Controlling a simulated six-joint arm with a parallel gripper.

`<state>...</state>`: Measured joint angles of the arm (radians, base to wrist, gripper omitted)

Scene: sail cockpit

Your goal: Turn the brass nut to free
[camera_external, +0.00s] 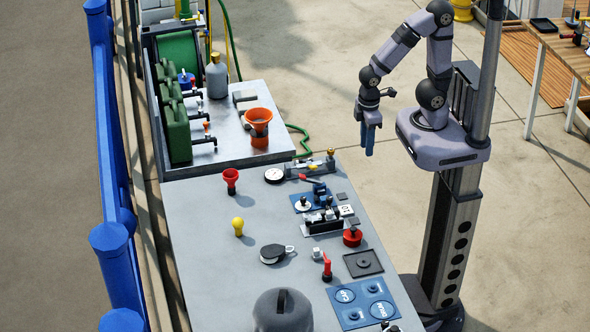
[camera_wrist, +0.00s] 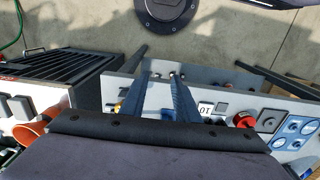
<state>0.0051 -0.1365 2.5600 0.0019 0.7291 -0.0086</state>
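A small brass-coloured piece (camera_external: 331,153) stands at the far right end of a grey fitting (camera_external: 310,168) on the bench's back edge. It may be the brass nut, but it is too small to make out its shape. My gripper (camera_external: 369,150) hangs fingers down, to the right of this piece and apart from it, beyond the bench's right edge. In the wrist view my gripper (camera_wrist: 160,76) shows two blue fingers spread apart with nothing between them, so it is open. The fingers and the wrist housing cover part of the bench there.
The grey bench (camera_external: 200,262) carries a round gauge (camera_external: 274,175), a red funnel cup (camera_external: 231,180), a yellow bulb-shaped piece (camera_external: 238,226), a red knob (camera_external: 352,237) and blue panels (camera_external: 362,303). An orange funnel (camera_external: 258,121) stands on the bench behind. Open floor lies around my gripper.

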